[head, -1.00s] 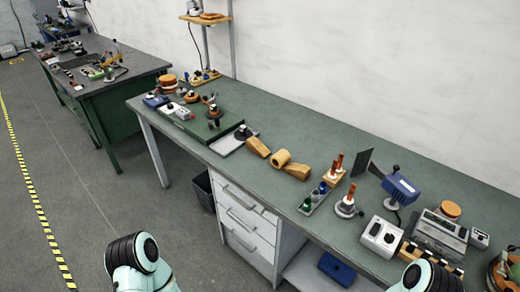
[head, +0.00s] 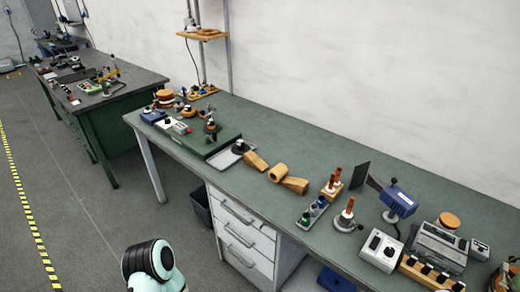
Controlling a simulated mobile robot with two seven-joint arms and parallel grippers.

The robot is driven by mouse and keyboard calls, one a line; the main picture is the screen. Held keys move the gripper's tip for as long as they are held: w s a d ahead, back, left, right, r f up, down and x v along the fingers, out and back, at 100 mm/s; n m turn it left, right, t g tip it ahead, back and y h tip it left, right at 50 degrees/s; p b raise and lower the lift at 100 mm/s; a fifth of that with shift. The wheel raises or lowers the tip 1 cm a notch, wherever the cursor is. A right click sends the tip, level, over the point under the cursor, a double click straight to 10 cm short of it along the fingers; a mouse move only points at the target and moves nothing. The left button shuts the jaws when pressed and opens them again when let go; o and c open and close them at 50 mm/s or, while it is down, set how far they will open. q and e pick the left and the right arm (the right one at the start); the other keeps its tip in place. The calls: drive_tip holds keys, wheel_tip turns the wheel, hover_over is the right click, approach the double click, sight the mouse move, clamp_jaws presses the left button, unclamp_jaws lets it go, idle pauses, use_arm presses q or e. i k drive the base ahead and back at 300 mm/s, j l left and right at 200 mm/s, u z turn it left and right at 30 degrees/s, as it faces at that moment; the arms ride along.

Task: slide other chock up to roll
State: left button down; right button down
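A copper-coloured roll (head: 278,173) lies on the green bench top near its middle. A tan wedge-shaped chock (head: 256,161) lies to its left, close to it; a narrow gap seems to show between them. A second tan chock (head: 295,186) lies to its right and appears to meet the roll, though I cannot tell if they touch. Neither of my grippers is in the head view. Only a rounded dark and pale-green part of my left arm shows at the bottom, well in front of the bench.
A grey tray (head: 229,155) lies left of the chocks. A small tray of bottles (head: 312,212) and a wooden block with copper rods (head: 331,187) stand to the right. The bench top (head: 250,195) in front of the roll is clear. Drawers (head: 242,238) sit below.

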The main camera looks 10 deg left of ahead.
sight(250, 158)
drive_tip(key=j+z, duration=0.15)
drive_tip(key=z, duration=0.35)
drive_tip(key=j+z, duration=0.15)
drive_tip(key=z, duration=0.35)
drive_tip(key=j+z, duration=0.15)
drive_tip(key=z, duration=0.3)
drive_tip(key=k+j+z, duration=0.1)
drive_tip(key=j+z, duration=0.2)
drive_tip(key=k+j+z, duration=0.1)
drive_tip(key=j+z, duration=0.15)
drive_tip(key=k+j+z, duration=0.5)
drive_tip(key=j, duration=0.3)
drive_tip(key=k+j+z, duration=0.15)
drive_tip(key=k+j, duration=0.25)
